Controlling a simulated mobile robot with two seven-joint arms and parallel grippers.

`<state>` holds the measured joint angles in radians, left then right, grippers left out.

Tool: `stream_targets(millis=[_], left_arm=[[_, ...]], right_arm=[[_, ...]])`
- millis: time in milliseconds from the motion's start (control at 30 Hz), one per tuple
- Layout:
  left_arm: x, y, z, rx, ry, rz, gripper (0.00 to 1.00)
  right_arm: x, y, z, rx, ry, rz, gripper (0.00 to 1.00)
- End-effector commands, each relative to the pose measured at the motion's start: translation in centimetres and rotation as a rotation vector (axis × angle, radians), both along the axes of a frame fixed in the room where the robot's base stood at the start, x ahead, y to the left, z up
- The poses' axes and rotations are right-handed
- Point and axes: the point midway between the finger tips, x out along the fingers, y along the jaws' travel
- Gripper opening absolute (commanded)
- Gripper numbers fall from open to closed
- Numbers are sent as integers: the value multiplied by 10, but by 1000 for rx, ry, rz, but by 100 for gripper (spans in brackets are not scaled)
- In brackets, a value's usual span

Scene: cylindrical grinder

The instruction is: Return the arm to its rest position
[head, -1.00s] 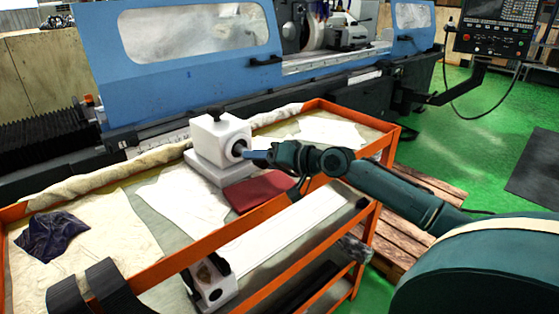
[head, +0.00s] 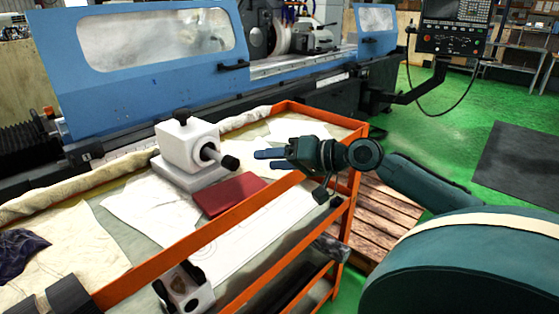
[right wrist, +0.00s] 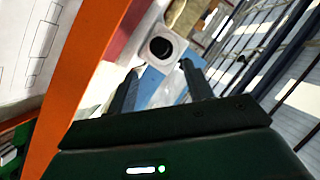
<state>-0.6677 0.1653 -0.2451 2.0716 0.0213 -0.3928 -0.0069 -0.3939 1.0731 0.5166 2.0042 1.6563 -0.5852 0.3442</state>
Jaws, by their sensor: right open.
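My right gripper (head: 268,159) is in the head view, above the right part of the orange cart. Its two fingers are apart with nothing between them. It is to the right of a white block-shaped device with black knobs (head: 187,142) and apart from it. In the right wrist view the open fingers (right wrist: 160,82) point toward the white device (right wrist: 163,40), whose round dark end faces the camera. My left gripper cannot be made out in the head view; only dark parts show at the lower left edge.
The orange cart (head: 235,223) holds a red book-like item (head: 230,194), white sheets (head: 147,208) and a dark cloth (head: 18,252). A second white device (head: 184,287) is on a lower shelf. The blue grinder (head: 155,75) stands behind. Green floor (head: 440,120) is open at right.

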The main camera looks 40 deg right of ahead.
Motion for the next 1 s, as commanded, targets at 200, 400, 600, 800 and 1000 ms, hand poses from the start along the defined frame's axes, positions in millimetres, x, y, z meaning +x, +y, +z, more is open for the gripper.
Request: stream_targets(millis=[200, 400, 600, 800, 1000], left_arm=[[-1, 0, -2, 1, 4, -1, 62], [-2, 0, -2, 2, 5, -2, 62], [-2, 0, -3, 2, 6, -2, 62], [-1, 0, -3, 2, 6, -2, 62], [-1, 0, -2, 3, 3, -1, 62]], right_arm=[[-10, -5, 2, -2, 1, -2, 52], [-10, -5, 3, -3, 0, -1, 52], [-10, -5, 3, -3, 0, -1, 52], [-11, -5, 1, -5, 3, 0, 52], [-30, 15, -58, -105, 99, 42, 52]])
